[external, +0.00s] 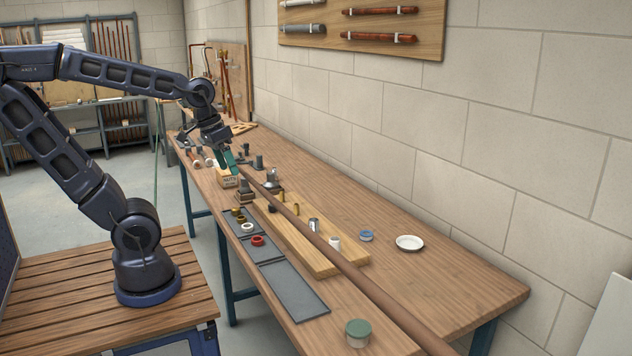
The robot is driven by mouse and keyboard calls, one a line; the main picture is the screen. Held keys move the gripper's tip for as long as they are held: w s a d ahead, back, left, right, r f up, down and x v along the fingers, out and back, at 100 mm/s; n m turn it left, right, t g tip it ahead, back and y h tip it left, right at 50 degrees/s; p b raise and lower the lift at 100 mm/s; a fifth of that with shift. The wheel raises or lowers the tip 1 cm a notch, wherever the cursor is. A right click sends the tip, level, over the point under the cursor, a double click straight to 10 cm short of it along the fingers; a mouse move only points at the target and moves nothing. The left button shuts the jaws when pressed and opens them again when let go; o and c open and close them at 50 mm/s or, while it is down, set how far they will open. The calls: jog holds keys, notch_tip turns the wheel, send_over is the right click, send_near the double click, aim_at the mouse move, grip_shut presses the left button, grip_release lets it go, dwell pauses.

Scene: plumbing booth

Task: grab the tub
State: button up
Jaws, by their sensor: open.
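A small tub (358,333) with a green lid and pale sides stands upright at the near end of the workbench, left of the long brown pipe. My gripper (229,166) is open, far up the bench from this tub, pointing down over a small wooden block with lettering (228,179). Teal parts show at its fingers; the small size hides whether anything touches the block. A low round container with a blue top (366,236) sits right of the pipe, beside a white dish (410,242).
The long brown pipe (345,264) runs lengthwise along the workbench (468,285). A wooden board (318,262) with upright fittings lies beneath it. Grey mats (292,290) hold red and white rings. A block wall bounds the right. The bench right of the dish is clear.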

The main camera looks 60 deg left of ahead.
jog(key=w+d+f+n+g+h, duration=0.3)
jog(key=w+d+f, duration=0.3)
jog(key=d, duration=0.3)
jog(key=w+d+f+n+g+h, duration=0.2)
jog(key=w+d+f+n+h, duration=0.15)
jog(key=w+d+f, duration=0.4)
jog(key=n+h, duration=0.5)
jog(key=n, duration=0.4)
send_near(357, 323)
jog(key=shift+g, duration=0.3)
jog(key=d, duration=0.1)
jog(key=d+f, duration=0.2)
jog(key=d, duration=0.1)
jog(key=shift+w, duration=0.2)
jog(key=shift+s+x, duration=0.2)
jog(key=shift+x, duration=1.05)
jog(key=shift+s+x, duration=0.2)
jog(key=shift+x, duration=1.05)
jog(key=shift+r, duration=0.1)
jog(key=shift+c, duration=0.2)
jog(key=c, duration=1)
